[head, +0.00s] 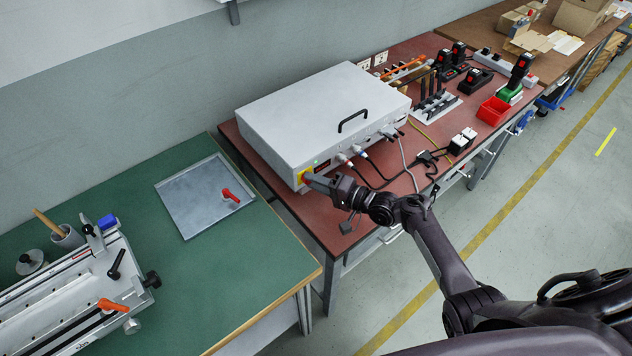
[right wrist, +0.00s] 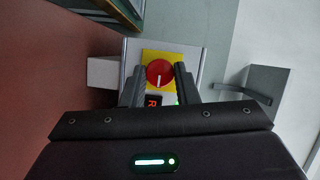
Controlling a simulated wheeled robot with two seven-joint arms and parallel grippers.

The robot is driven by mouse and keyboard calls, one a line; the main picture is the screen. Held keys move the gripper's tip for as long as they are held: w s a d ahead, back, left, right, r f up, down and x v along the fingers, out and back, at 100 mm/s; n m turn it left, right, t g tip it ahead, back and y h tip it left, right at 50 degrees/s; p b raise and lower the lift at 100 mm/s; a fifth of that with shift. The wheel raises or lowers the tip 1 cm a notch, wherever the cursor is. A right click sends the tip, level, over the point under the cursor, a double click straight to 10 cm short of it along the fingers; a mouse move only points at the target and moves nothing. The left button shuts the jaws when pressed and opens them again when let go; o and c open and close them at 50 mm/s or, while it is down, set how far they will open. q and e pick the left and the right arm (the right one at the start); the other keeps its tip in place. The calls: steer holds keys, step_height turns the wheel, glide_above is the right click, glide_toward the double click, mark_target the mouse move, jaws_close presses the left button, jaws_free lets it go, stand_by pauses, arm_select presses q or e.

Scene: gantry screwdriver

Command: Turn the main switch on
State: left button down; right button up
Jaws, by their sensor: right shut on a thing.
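The main switch is a round red knob with a white mark on a yellow plate (head: 302,176), at the left end of the grey control box's (head: 310,110) front face. The knob (right wrist: 159,73) shows in the right wrist view, with its white mark running roughly up and down. My right gripper (head: 309,179) reaches the switch from the front. Its two fingers (right wrist: 160,71) stand on either side of the knob and are shut on it. In the head view the gripper mostly hides the knob. A green light (head: 315,162) glows beside the switch. My left gripper is out of view.
Cables and plugs (head: 360,153) come out of the box's front, right of my gripper. A red-brown table (head: 335,235) carries the box, with tools and a red bin (head: 492,111) further right. A green bench (head: 225,285) with a metal tray (head: 190,212) stands at left.

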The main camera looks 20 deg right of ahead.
steer(key=o, duration=1)
steer(key=shift+c, duration=0.2)
steer(key=v, duration=0.7)
steer(key=shift+s+d, duration=0.25)
steer(key=shift+f, duration=0.1)
